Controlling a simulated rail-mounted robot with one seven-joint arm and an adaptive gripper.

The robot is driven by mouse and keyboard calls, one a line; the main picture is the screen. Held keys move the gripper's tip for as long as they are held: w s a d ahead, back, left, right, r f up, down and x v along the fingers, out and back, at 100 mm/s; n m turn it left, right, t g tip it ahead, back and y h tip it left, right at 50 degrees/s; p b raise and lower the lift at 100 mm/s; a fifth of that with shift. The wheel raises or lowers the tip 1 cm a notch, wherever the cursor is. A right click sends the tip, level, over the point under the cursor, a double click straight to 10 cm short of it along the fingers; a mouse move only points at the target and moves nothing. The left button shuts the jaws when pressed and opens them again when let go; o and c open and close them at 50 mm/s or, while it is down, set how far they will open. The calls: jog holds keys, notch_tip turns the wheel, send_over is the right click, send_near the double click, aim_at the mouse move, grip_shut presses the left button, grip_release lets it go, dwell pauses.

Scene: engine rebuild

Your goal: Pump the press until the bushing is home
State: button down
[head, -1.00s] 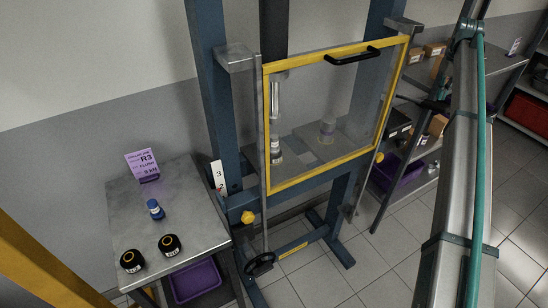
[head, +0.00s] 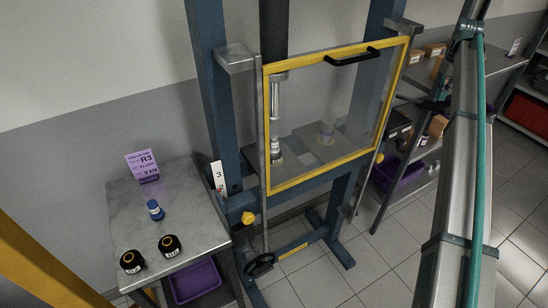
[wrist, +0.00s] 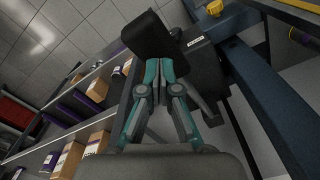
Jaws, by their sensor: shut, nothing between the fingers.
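The blue press frame (head: 208,95) stands in the middle of the head view, with a yellow-edged clear guard (head: 335,178) across its front. Behind the guard, a silver ram (head: 275,100) hangs above a small dark-and-silver stack (head: 276,152) on the press bed. I cannot tell how deep the bushing sits. In the wrist view, my gripper (wrist: 160,66) has its teal fingers together with nothing between them. A black block (wrist: 150,36) lies just beyond the fingertips, perhaps the pump handle's grip; I cannot tell if they touch. A dark labelled unit (wrist: 200,47) is beside it.
A steel side table (head: 190,225) at left holds a blue bottle-like part (head: 155,209), two black round parts (head: 170,245) and a purple R3 card (head: 143,165). A purple bin (head: 195,282) is below. Shelves with boxes (wrist: 97,90) stand left of my gripper in the wrist view.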

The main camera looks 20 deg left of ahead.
jog(key=shift+f, duration=0.15)
jog(key=shift+f+b, duration=2)
jog(key=shift+f, duration=6.2)
notch_tip(320, 180, up, 17)
jog(key=p, duration=0.7)
jog(key=shift+f, duration=0.15)
jog(key=shift+f+b, duration=2.35)
jog(key=shift+f, duration=6.05)
notch_tip(320, 180, up, 17)
jog(key=p, duration=0.6)
jog(key=shift+f+p, duration=0.1)
jog(key=shift+p, duration=0.2)
